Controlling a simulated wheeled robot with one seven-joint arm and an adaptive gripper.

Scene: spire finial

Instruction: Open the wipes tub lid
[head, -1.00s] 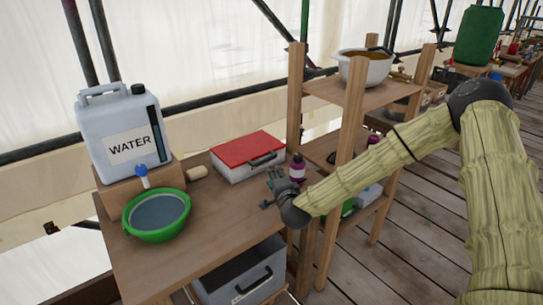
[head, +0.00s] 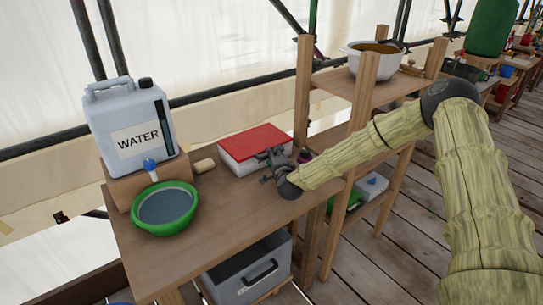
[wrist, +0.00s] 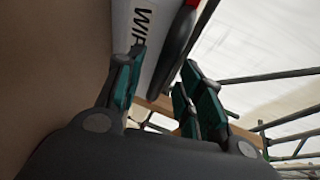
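The wipes tub (head: 234,163) is a white box with a flat red lid (head: 254,142), standing at the back right of the wooden workbench. The lid looks shut. My gripper (head: 268,167) is at the tub's front right and covers part of its front face in the head view. In the wrist view, the tub's white front (wrist: 146,30) with the letters "WIP" and its dark handle (wrist: 176,38) lie just beyond my fingers. The gripper (wrist: 163,85) is open, with an empty gap between its green-padded fingers. I cannot tell whether a finger touches the tub.
A water container (head: 130,130) stands on a wooden block at the left, with a green basin (head: 164,209) before it. A wooden shelf (head: 328,80) rises at the right. The bench front is clear.

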